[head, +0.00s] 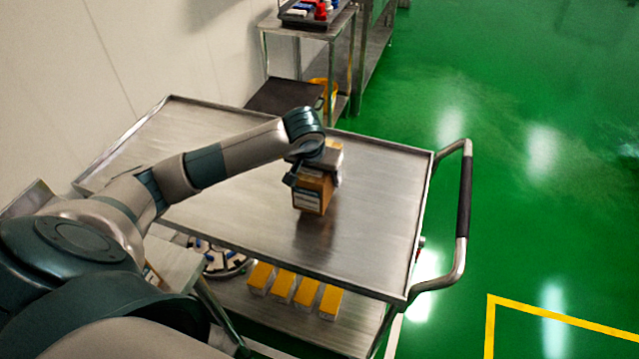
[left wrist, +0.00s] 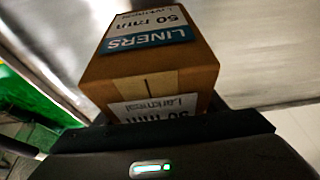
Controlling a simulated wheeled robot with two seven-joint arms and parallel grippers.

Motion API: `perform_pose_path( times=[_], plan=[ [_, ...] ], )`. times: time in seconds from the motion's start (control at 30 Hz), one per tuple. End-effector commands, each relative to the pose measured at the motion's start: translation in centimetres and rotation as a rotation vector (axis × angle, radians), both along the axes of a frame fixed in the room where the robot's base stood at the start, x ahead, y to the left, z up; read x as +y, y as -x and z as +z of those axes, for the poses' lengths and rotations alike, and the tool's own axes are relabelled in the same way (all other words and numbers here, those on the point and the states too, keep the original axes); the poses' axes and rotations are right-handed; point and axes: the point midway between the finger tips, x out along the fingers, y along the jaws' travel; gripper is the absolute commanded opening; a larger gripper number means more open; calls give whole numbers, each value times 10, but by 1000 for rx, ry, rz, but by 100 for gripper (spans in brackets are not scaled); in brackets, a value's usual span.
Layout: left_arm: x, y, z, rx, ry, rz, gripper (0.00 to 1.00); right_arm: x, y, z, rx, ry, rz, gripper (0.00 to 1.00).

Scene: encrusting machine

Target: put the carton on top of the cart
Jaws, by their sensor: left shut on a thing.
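The carton (head: 312,194) is a brown cardboard box with a white and teal label. It is over the middle of the cart's top shelf (head: 380,185), a flat steel tray with a low rim. My left gripper (head: 315,167) is shut on the carton from above. In the left wrist view the carton (left wrist: 150,68) fills the space beyond the gripper, with a label reading "LINERS" facing up. A dark shadow or reflection shows just below the carton in the head view; I cannot tell whether its base touches the shelf. My right gripper is not in view.
The cart's lower shelf (head: 300,322) holds several yellow-topped boxes (head: 283,286) and a round dark part. A black handle (head: 464,195) sticks out on the right. A steel table (head: 310,32) stands behind. The top shelf around the carton is clear.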

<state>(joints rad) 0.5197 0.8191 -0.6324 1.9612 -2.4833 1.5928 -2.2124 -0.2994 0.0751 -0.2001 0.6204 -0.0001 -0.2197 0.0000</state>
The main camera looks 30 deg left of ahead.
Motion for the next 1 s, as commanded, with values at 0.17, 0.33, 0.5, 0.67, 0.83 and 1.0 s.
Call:
perform_pose_path(
  times=[0.17, 0.33, 0.5, 0.67, 0.83, 1.0],
  plan=[
    [-1, 2, -17, 5, 2, 1, 32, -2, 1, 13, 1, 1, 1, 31],
    [0, 1, -32, 2, 1, 0, 32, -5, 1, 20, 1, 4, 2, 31],
    [0, 0, -34, -2, 0, -1, 32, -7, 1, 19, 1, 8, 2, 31],
    [0, 0, -35, -1, 0, -1, 32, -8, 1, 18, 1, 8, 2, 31],
    [-1, 0, -38, 0, 1, -1, 69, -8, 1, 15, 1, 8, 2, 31],
    [-1, 0, -38, 1, 1, -1, 83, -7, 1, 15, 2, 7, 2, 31]
  ],
)
